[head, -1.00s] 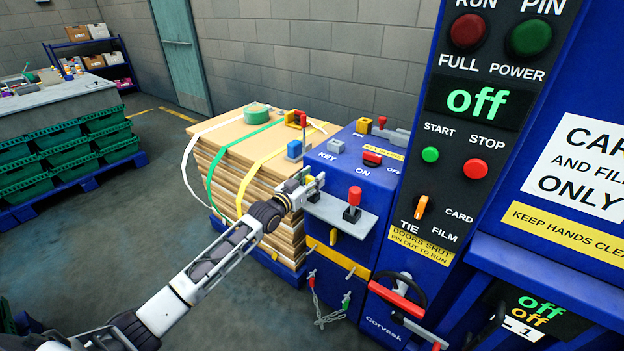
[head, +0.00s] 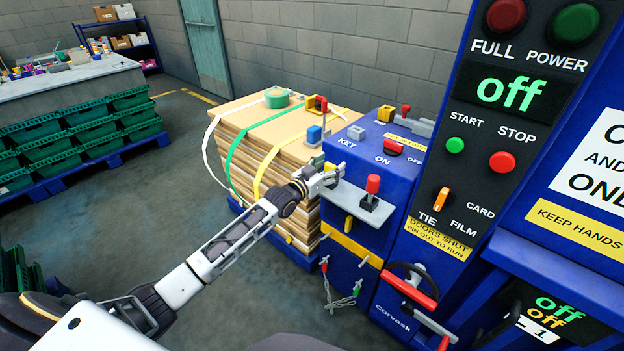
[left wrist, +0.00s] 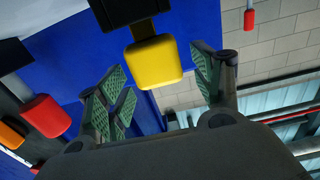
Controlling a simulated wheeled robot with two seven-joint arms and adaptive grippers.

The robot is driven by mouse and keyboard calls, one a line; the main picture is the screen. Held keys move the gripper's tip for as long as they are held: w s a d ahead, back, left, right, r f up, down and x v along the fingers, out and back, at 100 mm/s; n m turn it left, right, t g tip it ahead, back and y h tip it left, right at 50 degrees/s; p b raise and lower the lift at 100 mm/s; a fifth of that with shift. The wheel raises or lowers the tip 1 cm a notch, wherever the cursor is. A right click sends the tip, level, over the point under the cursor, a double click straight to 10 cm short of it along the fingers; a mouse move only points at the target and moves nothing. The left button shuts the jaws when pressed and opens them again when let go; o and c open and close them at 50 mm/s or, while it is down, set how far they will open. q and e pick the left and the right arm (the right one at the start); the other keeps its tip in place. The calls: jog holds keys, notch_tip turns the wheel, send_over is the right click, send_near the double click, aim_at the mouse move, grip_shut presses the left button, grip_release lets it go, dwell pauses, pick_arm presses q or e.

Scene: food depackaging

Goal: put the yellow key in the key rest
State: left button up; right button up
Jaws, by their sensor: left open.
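My left gripper (head: 334,170) is open at the left end of the grey shelf (head: 352,207) on the blue cabinet. In the left wrist view a yellow block-shaped head (left wrist: 154,62) on a dark base lies between the spread fingers (left wrist: 165,90), and I see no grip on it. It looks like the yellow key, but the gripper hides most of it in the head view. A grey block (head: 356,132) stands by the word KEY on the cabinet top; I cannot tell whether it is the key rest. A yellow block (head: 386,113) stands behind it. My right gripper is out of view.
A red-knobbed lever (head: 373,184) stands on the shelf just right of my gripper. A cardboard stack (head: 262,125) with straps and a blue block (head: 314,134) is at the left. The tall control panel (head: 480,150) rises at the right. Open floor lies left.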

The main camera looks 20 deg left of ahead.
pick_arm(q)
jog(key=shift+v, duration=2.3)
jog(key=v, duration=0.6)
jog(key=shift+s, duration=0.35)
jog(key=shift+a, duration=0.15)
